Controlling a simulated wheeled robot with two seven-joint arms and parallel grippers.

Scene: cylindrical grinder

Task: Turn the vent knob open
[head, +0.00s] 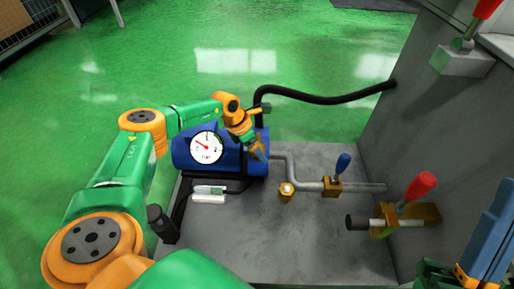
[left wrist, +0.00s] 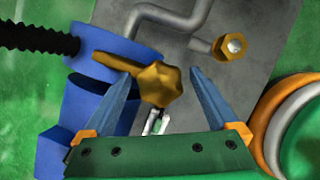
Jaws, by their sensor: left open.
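A brass hexagonal knob with a bar to its left (left wrist: 160,84) shows between my left gripper's fingertips in the left wrist view, near the end of the blue tank (head: 228,158). My left gripper (head: 260,152) is over the tank's right end in the head view, pointing down. Its blue fingers (left wrist: 157,82) are apart, one on each side of the knob, with gaps; I cannot tell the depth between them. My right gripper (head: 488,240) shows only partly at the lower right edge.
A second brass fitting (head: 286,191) stands on the grey plate (head: 300,250), right of the tank. A pipe with a blue-handled valve (head: 342,163) and a red-handled valve (head: 421,184) lie further right. A black hose (head: 330,99) runs behind. A gauge (head: 206,147) faces me.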

